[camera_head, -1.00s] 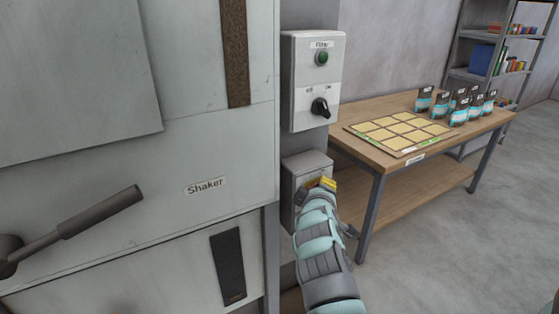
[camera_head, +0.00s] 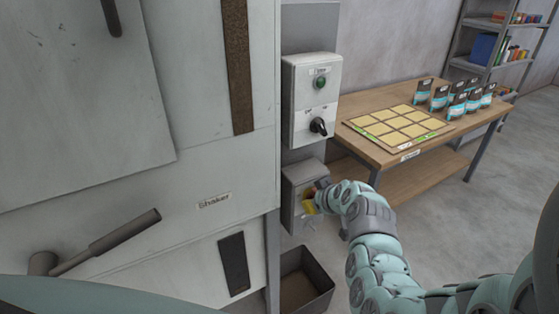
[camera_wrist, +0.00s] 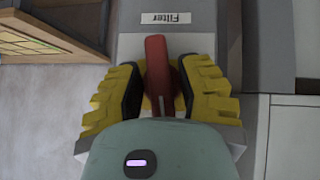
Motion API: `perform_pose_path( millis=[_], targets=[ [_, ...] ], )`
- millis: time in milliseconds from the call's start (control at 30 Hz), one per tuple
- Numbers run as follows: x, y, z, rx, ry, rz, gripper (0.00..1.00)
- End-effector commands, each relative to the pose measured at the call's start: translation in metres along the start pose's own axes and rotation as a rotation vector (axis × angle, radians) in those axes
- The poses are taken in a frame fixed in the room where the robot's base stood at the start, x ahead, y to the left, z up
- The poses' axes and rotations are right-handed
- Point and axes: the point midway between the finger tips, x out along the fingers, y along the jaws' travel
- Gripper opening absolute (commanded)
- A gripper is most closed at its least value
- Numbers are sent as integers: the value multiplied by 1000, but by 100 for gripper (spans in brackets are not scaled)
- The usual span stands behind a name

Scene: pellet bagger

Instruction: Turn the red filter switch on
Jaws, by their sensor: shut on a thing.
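The red filter switch (camera_wrist: 155,62) shows in the wrist view as a red handle on a grey box, below a label reading "Filter" (camera_wrist: 166,18) in that picture. My gripper (camera_wrist: 158,92) has its yellow and black fingers on both sides of the handle and is shut on it. In the head view my gripper (camera_head: 312,200) is at the front of the lower grey box (camera_head: 292,200). The red handle is hidden there by my gripper and arm.
Above is a control box (camera_head: 311,75) with a green light (camera_head: 319,83) and a black knob (camera_head: 318,126). The shaker cabinet (camera_head: 200,150) stands left. A wooden table (camera_head: 365,150) with a board and several bags is to the right. A dark bin (camera_head: 305,285) is below.

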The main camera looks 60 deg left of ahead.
Motion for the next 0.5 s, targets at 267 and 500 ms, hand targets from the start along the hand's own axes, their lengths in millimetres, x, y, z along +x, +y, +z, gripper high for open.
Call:
perform_pose_path(
  millis=[267,500],
  targets=[
    [3,0,5,94,-4,-90,3],
    [1,1,3,124,-5,-117,2]
  ],
)
